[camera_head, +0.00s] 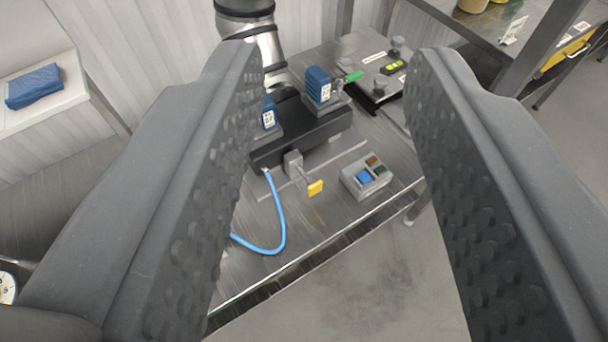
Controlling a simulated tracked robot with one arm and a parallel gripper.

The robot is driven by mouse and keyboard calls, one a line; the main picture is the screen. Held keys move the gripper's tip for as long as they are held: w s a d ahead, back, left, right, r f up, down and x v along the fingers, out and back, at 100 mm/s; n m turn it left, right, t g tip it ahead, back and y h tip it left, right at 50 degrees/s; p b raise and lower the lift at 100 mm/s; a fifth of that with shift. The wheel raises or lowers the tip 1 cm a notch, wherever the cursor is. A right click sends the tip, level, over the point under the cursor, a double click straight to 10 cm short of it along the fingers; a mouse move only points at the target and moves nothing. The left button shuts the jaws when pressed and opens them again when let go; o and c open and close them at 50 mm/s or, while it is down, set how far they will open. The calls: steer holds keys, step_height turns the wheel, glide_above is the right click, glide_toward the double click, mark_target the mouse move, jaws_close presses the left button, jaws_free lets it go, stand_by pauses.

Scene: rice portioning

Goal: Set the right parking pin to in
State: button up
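My gripper (338,70) is open and empty, its two dark grey studded fingers wide apart on either side of the view. Between and beyond them is a metal table (330,215) with a black device (310,140) bearing two blue blocks with white labels (319,86). A grey block with a yellow tab (315,188) sits at the device's front. A green handle (351,77) sticks out near the right blue block. No label marks either as the right parking pin, and I cannot tell whether a pin is in or out. The left finger hides part of the device's left end.
A grey button box (366,177) with a blue button stands at the table's right. A blue hose (281,222) curves over the front left. A metal plate with knobs and a level (375,72) is behind. A blue folded cloth (35,86) lies far left.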

steer(key=o, duration=0.4)
steer(key=shift+c, duration=0.2)
steer(key=n+g+y+p, duration=0.3)
steer(key=n+g+p, duration=0.4)
steer(key=g, duration=0.5)
glide_above(316, 184)
steer(key=s+d, duration=0.3)
steer(key=s, duration=0.1)
step_height(316, 184, down, 35)
steer(key=b+x, duration=0.1)
steer(key=x, duration=1.2)
steer(key=shift+w+f, duration=0.2)
steer(key=shift+f, duration=0.1)
steer(key=shift+c, duration=0.3)
